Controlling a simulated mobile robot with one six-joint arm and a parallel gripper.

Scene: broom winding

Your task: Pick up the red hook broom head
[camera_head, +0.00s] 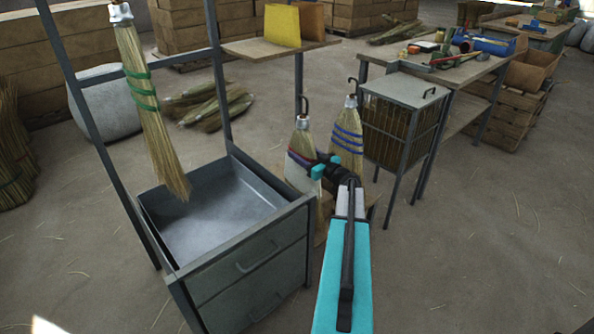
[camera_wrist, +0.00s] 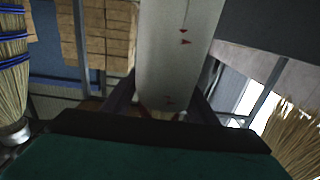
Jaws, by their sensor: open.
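A straw broom head (camera_head: 303,139) with a metal cap, a dark hook on top and red and purple bands stands upright near the middle of the head view. My gripper (camera_head: 326,166) is at its right side, its teal tips close to the bands. I cannot tell whether they touch it. In the wrist view my gripper (camera_wrist: 163,100) shows dark fingers spread apart. A pale surface with red marks (camera_wrist: 178,55) shows beyond and between them; I cannot tell what it is.
A blue-banded hook broom head (camera_head: 349,135) stands just behind to the right; it also shows in the wrist view (camera_wrist: 12,75). A green-banded broom (camera_head: 142,90) hangs over a metal tray (camera_head: 288,207). A metal cage (camera_head: 400,86) and a cluttered workbench (camera_head: 470,68) stand right.

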